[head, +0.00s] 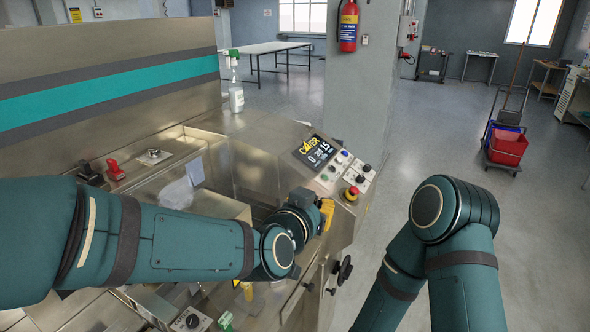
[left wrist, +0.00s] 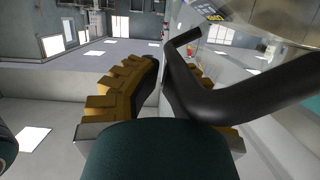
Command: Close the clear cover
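The clear cover shows in the left wrist view as a faint see-through panel (left wrist: 178,22), with a bent black handle (left wrist: 265,101) in front of it. My left gripper (left wrist: 165,72) has its two yellow ribbed fingers closed in on either side of this handle; the handle hides much of the right-hand finger. In the head view my left arm crosses the machine from the left, and the yellow left gripper (head: 326,212) is at the machine's front edge, below the control panel. The cover's outline is hard to make out there. My right arm is folded at the right; its gripper is out of view.
The steel machine (head: 265,130) carries a control panel with a display (head: 316,152) and a red stop button (head: 352,191). A spray bottle (head: 236,98) stands on top. A black hand knob (head: 345,270) sticks out of its front. Floor to the right is clear up to a mop cart (head: 507,147).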

